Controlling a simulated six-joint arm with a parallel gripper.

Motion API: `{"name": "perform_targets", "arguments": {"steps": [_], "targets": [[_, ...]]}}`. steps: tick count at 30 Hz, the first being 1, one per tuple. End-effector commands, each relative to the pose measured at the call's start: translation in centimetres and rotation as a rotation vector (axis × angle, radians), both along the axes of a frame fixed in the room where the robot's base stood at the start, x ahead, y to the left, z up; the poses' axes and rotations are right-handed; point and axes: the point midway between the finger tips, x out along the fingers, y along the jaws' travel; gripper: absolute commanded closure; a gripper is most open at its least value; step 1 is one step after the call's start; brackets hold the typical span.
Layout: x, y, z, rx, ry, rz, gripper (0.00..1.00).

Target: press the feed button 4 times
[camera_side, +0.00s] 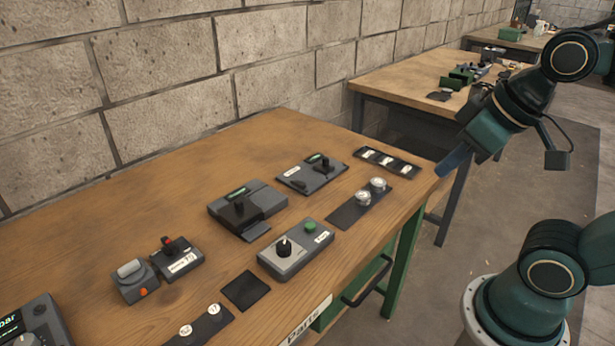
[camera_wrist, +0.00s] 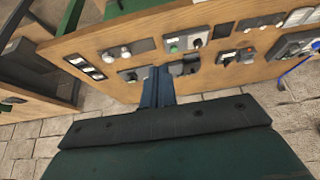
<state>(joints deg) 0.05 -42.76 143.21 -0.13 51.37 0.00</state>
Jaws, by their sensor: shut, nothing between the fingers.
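A grey control box (camera_side: 296,250) on the wooden table carries a green button (camera_side: 309,227) and a black knob (camera_side: 284,247); a small white label sits beside the button, too small to read. In the wrist view the green button (camera_wrist: 174,49) shows at the upper middle. My gripper (camera_side: 441,172) is shut and empty, its blue fingers in the air by the table's right end, to the right of the control box and apart from it. In the wrist view the closed fingers (camera_wrist: 157,72) show below the green button. Nothing hides the button.
Nearby stand a panel with two silver knobs (camera_side: 353,211), a black tray with white labels (camera_side: 387,162), a lever panel (camera_side: 311,174), a dark device with a display (camera_side: 246,208) and a red-button box (camera_side: 176,259). A second bench (camera_side: 400,75) stands behind.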

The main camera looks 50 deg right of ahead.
Motion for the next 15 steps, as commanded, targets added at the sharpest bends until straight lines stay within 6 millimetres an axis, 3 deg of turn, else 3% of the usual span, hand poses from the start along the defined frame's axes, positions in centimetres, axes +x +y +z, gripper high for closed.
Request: {"name": "perform_targets", "arguments": {"steps": [8, 15], "targets": [[1.8, 0.3, -0.3, 0.01, -0.001, 0.015, 1.0], [5.1, 1.0, -1.1, 0.039, -0.005, 0.044, 1.0]]}}
